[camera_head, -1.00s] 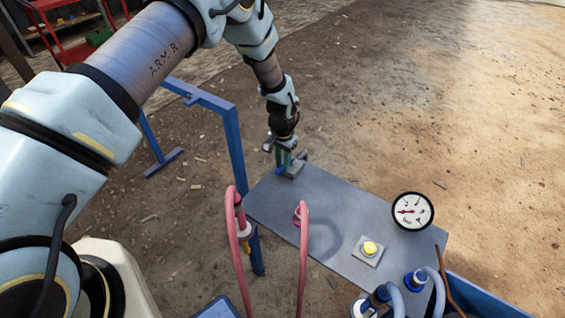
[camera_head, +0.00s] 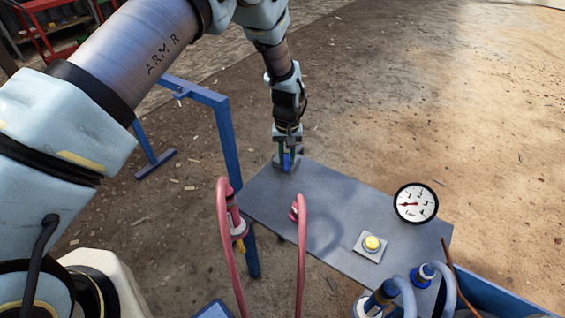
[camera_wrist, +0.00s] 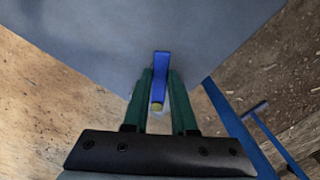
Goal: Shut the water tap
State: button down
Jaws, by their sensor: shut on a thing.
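The blue tap lever (camera_head: 287,163) stands at the far left corner of the grey panel. In the wrist view the lever (camera_wrist: 161,64) lies lengthwise between the two green fingers, with a yellowish end towards my wrist. My gripper (camera_head: 288,158) reaches down to that corner from above. Its fingers (camera_wrist: 160,88) are shut on the lever, one on each side. The tap's body under the lever is mostly hidden by my gripper in the head view.
The grey panel (camera_head: 330,236) carries a yellow button (camera_head: 372,243), a round gauge (camera_head: 416,203) and blue-capped hose fittings (camera_head: 424,272). Two pink hoses (camera_head: 301,255) rise at its near left. A blue frame (camera_head: 227,140) stands left of my gripper. Open dirt ground lies beyond.

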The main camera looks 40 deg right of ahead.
jog(key=n+b, duration=0.1)
jog(key=n, duration=0.1)
jog(key=d+n, duration=0.1)
jog(key=s+d+n+b, duration=0.1)
jog(key=n, duration=0.1)
jog(key=shift+d+f+n+b, duration=0.1)
jog(key=shift+d+n+b, duration=0.05)
jog(key=shift+n+b, duration=0.2)
jog(key=n, duration=0.1)
jog(key=d+n+b, duration=0.1)
jog(key=n, duration=0.1)
jog(key=shift+s+d, duration=0.15)
jog(key=shift+d+n, duration=0.5)
jog(key=shift+n, duration=0.75)
jog(key=c, duration=0.7)
grip_release()
notch_tip(320, 180, up, 11)
jog(key=shift+b, duration=1.1)
jog(key=shift+w, duration=0.2)
